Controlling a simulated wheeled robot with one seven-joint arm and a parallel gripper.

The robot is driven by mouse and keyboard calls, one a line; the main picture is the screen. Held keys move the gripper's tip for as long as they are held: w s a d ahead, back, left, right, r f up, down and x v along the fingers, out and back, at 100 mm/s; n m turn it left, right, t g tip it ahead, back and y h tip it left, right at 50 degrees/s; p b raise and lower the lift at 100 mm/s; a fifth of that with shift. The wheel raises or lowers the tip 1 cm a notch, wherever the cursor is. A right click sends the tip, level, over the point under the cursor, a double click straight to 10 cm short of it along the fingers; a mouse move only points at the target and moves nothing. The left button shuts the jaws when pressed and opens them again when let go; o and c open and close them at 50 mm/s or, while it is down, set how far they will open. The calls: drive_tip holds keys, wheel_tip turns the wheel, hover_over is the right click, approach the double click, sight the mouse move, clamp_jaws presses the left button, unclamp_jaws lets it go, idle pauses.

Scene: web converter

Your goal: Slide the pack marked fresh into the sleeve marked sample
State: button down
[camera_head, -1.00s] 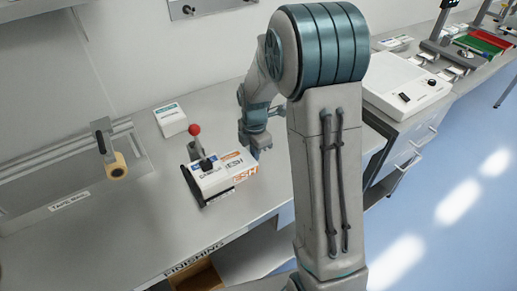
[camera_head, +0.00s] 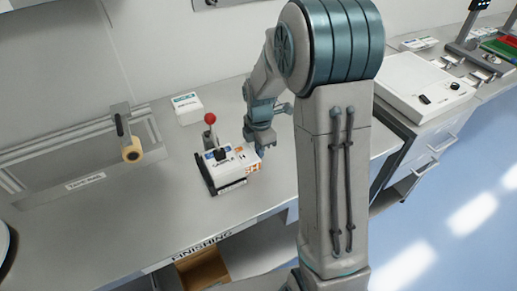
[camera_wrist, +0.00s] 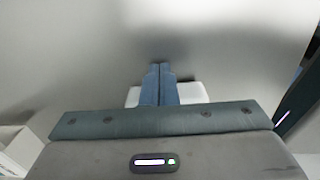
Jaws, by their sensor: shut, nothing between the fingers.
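The white sleeve (camera_head: 220,163), with lettering that reads like "sample", lies in a dark holder with a red-knobbed lever on the bench. The pack (camera_head: 252,166) shows only as a short white end with orange print at the sleeve's right end; most of it is hidden, seemingly inside. My gripper (camera_head: 262,146) is low beside that end, on the right; I cannot tell whether it touches. In the wrist view my gripper's blue fingers (camera_wrist: 160,72) are together and empty. A white shape behind them (camera_wrist: 192,93) is not clear enough to name.
A white labelled box (camera_head: 187,107) lies behind the holder. A flat white machine (camera_head: 415,88) is at the right. The bench front near the "FINISHING" label is clear.

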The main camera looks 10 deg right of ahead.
sight(272, 151)
drive_tip(key=d, duration=0.2)
drive_tip(key=w+d, duration=0.1)
drive_tip(key=d, duration=0.1)
drive_tip(key=shift+d+r, duration=0.15)
drive_tip(key=shift+r, duration=0.05)
wheel_tip(272, 151, up, 10)
drive_tip(key=shift+f+b, duration=0.15)
drive_tip(key=shift+b, duration=0.2)
